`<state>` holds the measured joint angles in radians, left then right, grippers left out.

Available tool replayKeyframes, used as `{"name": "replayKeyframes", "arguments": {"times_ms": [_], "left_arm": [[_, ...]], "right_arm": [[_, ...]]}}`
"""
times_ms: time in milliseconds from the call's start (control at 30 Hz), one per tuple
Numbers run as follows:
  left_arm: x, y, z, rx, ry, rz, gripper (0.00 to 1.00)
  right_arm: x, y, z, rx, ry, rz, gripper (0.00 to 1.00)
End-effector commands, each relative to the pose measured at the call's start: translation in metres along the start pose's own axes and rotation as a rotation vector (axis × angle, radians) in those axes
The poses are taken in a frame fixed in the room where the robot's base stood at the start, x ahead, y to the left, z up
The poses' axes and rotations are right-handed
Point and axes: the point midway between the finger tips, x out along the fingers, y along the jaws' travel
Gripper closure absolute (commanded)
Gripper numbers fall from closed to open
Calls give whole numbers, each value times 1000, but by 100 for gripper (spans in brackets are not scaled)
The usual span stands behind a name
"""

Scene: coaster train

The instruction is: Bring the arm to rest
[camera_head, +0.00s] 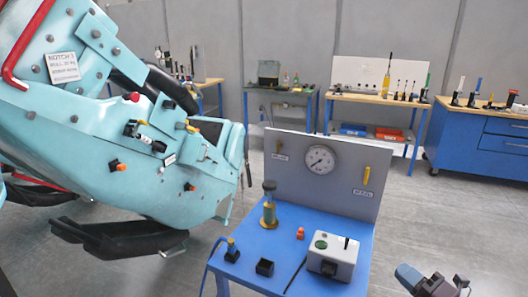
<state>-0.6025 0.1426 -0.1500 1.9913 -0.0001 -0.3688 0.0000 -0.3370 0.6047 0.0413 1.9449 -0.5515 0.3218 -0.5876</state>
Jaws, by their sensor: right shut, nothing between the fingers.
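My right gripper (459,282) shows at the bottom right corner, small and partly cut off by the lower edge. It is shut and empty, held apart from the blue table (340,232) on its left. My left gripper is not in view.
The blue table carries a grey panel with a gauge (320,159), a brass-and-glass bottle (269,207) and a grey control box (332,260). A large turquoise coaster car (110,150) fills the left. Workbenches and a blue cabinet (480,140) line the back wall. The floor at right is clear.

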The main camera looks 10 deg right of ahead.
Motion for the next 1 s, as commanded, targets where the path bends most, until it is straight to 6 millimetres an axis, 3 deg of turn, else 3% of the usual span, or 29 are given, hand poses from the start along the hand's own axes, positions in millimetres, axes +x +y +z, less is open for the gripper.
{"name": "replayKeyframes", "arguments": {"times_ms": [167,233,333,467,633,700,800,1000], "left_arm": [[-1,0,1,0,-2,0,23],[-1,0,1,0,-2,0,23],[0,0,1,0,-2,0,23],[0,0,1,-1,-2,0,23],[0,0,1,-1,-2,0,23],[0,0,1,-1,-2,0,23],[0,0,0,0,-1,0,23],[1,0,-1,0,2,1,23]], "right_arm": [[-1,-8,15,188,-104,-44,100],[-1,-17,19,334,-178,-67,100],[-9,-41,10,597,-303,-109,100],[-32,-87,-26,984,-487,-184,100],[-65,-135,-101,1410,-690,-288,100],[-75,-146,-131,1523,-740,-319,100],[-85,-151,-161,1609,-773,-334,100],[-99,-157,-182,1654,-810,-344,100]]}}
